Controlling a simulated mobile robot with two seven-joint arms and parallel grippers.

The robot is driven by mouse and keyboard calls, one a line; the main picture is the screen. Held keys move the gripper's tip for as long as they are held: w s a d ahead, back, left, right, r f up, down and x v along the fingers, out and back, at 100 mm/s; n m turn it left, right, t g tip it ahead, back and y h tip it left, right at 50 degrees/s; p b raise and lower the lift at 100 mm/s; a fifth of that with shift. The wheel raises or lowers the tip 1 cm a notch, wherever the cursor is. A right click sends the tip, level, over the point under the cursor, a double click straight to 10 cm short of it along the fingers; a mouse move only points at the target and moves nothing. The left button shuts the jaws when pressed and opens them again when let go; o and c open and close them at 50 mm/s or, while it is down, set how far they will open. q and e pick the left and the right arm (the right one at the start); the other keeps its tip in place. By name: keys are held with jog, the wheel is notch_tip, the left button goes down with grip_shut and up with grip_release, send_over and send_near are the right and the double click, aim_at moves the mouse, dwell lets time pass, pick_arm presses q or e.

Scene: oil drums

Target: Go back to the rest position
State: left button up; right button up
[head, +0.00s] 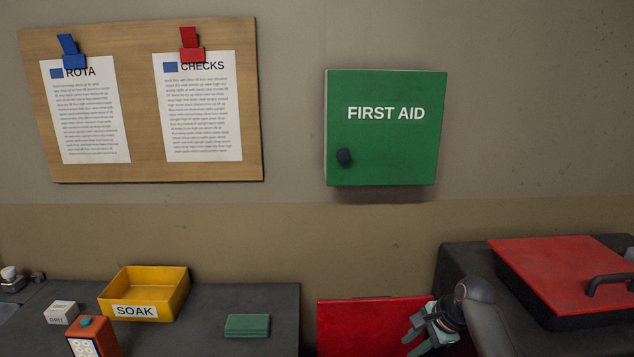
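My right gripper (412,346) shows at the bottom right, with pale green fingers and a dark wrist. It is in front of a red panel (360,325), and its fingers look apart with nothing between them. My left gripper is not in view.
A dark counter at the left holds a yellow SOAK bin (172,290), a white GRIT box (61,313), an orange device (92,338) and a green pad (247,325). A red-lidded dark box (560,270) stands right. A green FIRST AID cabinet (385,145) and a notice board (140,40) hang above.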

jog(key=s+f+n+t+h, duration=0.25)
jog(key=s+f+n, duration=0.55)
jog(key=s+f, duration=0.7)
jog(key=s+a+f+n+t, duration=0.1)
jog(key=s+n, duration=0.3)
jog(key=s, duration=0.5)
jog(key=s+a+n+t+y, duration=0.1)
jog(key=s+a+n+t, duration=0.1)
jog(key=s+n, duration=0.3)
jog(key=s+a, duration=0.1)
jog(key=s, duration=0.3)
jog(key=shift+s+f+n, duration=0.25)
jog(key=shift+f+n, duration=0.05)
jog(key=shift+f, duration=0.1)
jog(key=shift+a, duration=0.15)
dwell(2.1)
